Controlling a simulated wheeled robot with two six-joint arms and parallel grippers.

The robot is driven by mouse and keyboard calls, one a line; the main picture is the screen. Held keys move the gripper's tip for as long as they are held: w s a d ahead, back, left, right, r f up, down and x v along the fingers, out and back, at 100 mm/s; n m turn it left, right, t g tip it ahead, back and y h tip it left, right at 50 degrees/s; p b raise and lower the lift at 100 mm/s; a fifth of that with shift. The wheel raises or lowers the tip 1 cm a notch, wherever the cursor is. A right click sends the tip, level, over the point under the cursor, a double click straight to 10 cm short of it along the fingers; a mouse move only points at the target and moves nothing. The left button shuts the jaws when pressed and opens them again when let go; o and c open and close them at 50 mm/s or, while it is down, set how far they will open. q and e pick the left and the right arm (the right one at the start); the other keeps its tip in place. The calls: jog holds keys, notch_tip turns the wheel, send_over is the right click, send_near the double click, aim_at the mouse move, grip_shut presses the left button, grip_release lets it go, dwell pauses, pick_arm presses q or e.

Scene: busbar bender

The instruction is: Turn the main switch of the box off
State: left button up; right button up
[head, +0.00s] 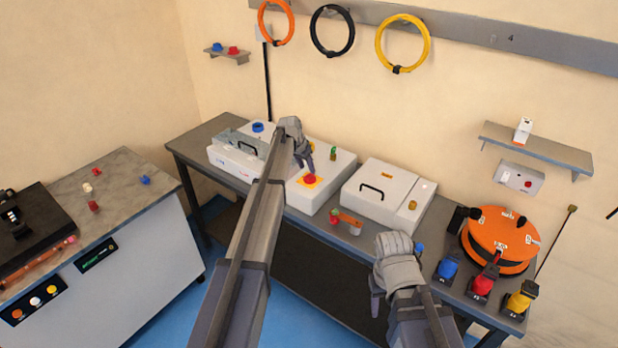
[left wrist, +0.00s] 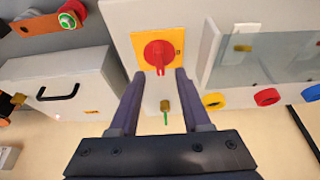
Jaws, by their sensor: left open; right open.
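The main switch is a red rotary knob (head: 310,179) on a yellow plate, set in the top of a white box (head: 338,166) on the workbench. The knob also shows in the left wrist view (left wrist: 158,54), its handle pointing down in that picture. My left gripper (head: 306,166) is open above the switch. In the left wrist view its two fingertips (left wrist: 156,72) lie either side of the knob's lower part; whether they touch it I cannot tell. My right gripper (head: 377,298) is open and empty over the bench's front edge, away from the box.
A brass fitting with a green tip (head: 333,153) stands behind the switch. A second white case with a black handle (head: 386,192) is to the right. An orange reel (head: 500,238) and several coloured connectors stand at the bench's right end. A marble-topped cabinet (head: 120,185) is at left.

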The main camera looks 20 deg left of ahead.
aim_at(310, 174)
pick_arm(q)
jog(key=b+x, duration=0.3)
jog(key=x, duration=0.1)
jog(key=shift+f, duration=0.3)
jog(key=shift+r, duration=0.1)
jog(key=shift+c, duration=0.2)
grip_shut()
